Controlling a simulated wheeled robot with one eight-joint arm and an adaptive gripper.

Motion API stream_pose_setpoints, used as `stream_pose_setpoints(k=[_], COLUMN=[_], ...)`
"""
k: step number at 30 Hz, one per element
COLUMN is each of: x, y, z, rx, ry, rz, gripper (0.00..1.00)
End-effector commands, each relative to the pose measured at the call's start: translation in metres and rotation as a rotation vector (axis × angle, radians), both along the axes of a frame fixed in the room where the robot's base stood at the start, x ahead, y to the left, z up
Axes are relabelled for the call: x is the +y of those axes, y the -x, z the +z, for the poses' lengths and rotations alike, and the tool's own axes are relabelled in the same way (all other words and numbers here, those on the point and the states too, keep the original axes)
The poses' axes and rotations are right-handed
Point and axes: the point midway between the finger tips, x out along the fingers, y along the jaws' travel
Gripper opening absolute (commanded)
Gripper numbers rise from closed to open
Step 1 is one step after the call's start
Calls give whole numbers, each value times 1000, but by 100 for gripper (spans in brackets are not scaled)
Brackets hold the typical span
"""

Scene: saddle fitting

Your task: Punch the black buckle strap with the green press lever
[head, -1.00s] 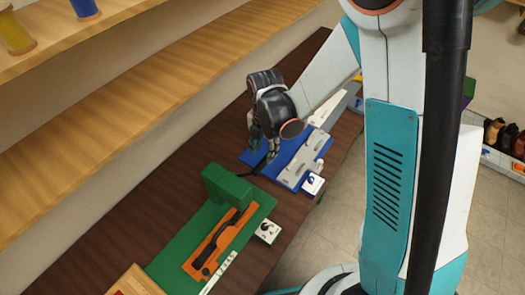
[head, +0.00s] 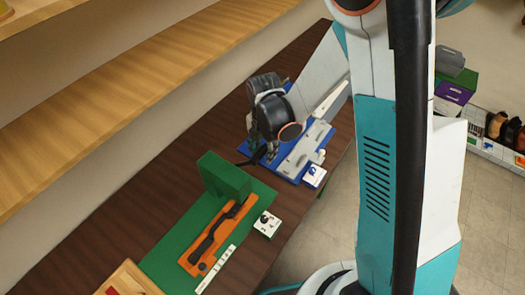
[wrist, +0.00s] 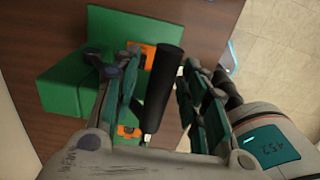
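The green press shows as a green block (head: 222,178) on a green base in the head view. Its block also fills the left of the wrist view (wrist: 75,95). The black strap (head: 212,238) lies in the orange fixture (head: 190,262) in front of it. My gripper (head: 262,158) is beyond the press, over the near end of the blue station. In the wrist view a black cylindrical handle (wrist: 164,85) on a thin metal rod lies between the fingers of my gripper (wrist: 165,90). The fingers look spread, with gaps beside the handle. The handle's mounting is hidden.
The blue station (head: 322,132) with grey plates stands behind my gripper. White control boxes stand beside the green (head: 267,224) and blue stations (head: 314,176). A wooden shelf (head: 110,110) runs along the left. Dark bare tabletop (head: 130,215) lies left of the press.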

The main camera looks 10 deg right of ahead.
Motion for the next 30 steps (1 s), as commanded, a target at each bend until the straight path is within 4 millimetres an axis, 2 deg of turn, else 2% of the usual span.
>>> stream_pose_setpoints(k=[5,10,19,30], x=[0,0,-1,-11], y=[0,0,1,11], z=[1,1,-1,-15], rx=[0,0,0,0], ry=[0,0,0,0], rz=[0,0,0,-1], gripper=[40,5,5,5])
